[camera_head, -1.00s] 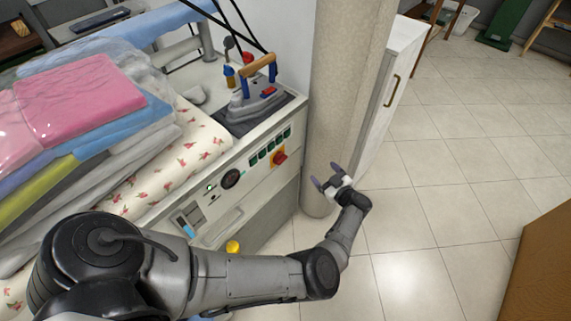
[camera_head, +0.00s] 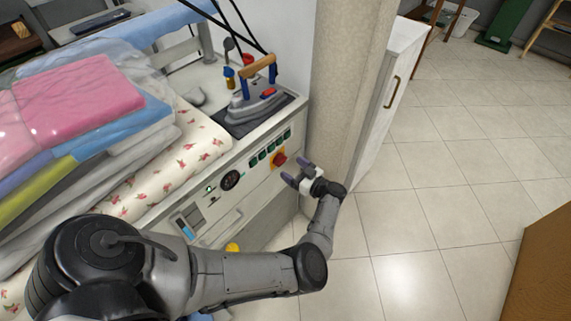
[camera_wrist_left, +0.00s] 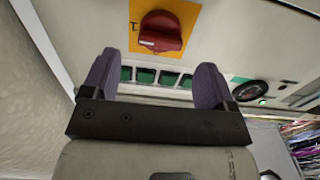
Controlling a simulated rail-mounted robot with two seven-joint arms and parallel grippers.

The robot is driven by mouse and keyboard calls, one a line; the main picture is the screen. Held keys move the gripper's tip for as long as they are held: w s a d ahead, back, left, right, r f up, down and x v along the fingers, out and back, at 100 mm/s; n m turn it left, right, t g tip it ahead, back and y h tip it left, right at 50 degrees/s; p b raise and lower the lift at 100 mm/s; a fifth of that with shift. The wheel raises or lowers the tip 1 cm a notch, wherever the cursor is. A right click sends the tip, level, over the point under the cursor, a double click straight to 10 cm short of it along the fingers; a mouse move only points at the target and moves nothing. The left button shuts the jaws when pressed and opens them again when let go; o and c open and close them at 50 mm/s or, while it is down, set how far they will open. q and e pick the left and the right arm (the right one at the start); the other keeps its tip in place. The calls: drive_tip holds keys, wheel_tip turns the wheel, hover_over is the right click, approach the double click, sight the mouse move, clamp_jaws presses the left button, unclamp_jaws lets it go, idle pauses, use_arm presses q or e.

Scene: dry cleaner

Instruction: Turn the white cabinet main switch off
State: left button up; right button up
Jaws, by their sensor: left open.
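The white cabinet (camera_head: 235,200) has a front panel with a red rotary main switch (camera_head: 278,159) on a yellow plate near its right end. The switch also shows in the left wrist view (camera_wrist_left: 161,32), at the top, just beyond the fingertips, with a pale mark on its handle. My left gripper (camera_head: 296,177) is open and empty, in front of the panel, a little below and right of the switch. In the left wrist view its two purple fingers (camera_wrist_left: 152,78) stand apart, with the switch ahead between their lines and not touched. My right gripper is not in view.
Several green rocker switches (camera_head: 268,149) and a dark round gauge (camera_head: 230,180) sit left of the red switch. An iron (camera_head: 257,98) stands on the cabinet top beside folded, wrapped laundry (camera_head: 80,100).

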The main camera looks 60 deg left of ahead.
sight(284, 162)
use_arm(q)
drive_tip(key=shift+x, duration=2.05)
drive_tip(key=c, duration=0.9)
